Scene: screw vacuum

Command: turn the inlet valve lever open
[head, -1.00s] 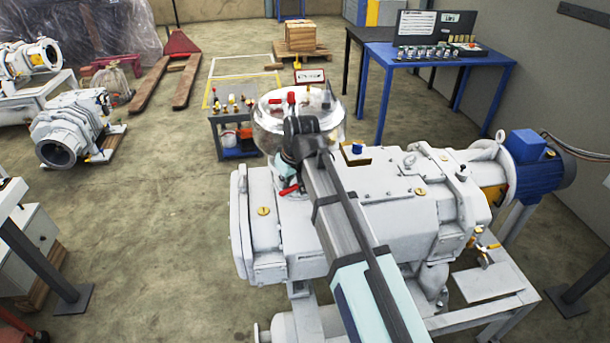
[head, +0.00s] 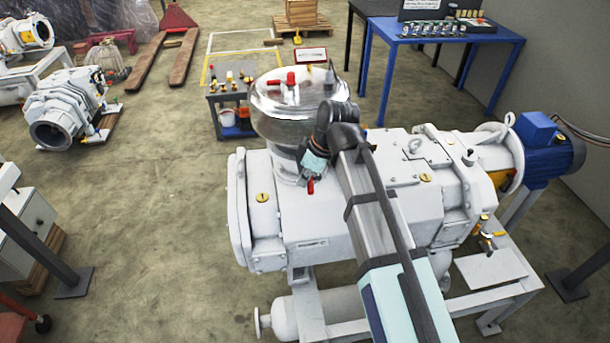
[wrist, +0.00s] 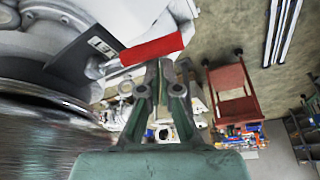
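The red inlet valve lever (head: 310,186) is at the base of the round silver vessel (head: 268,110), on top of the large white pump (head: 330,225). In the wrist view the red lever grip (wrist: 152,49) lies across the picture, just past the fingertips, with a grey labelled plate to its left. My gripper (head: 312,168) is right above and beside the lever in the head view. In the wrist view its two fingers (wrist: 160,70) are close together with nothing visible between them. Whether the tips touch the lever is unclear.
The silver vessel's wall (wrist: 45,125) fills the lower left of the wrist view, close to my gripper. A small tool cart (head: 232,98) stands behind the pump, and a blue table (head: 440,36) is at the back right.

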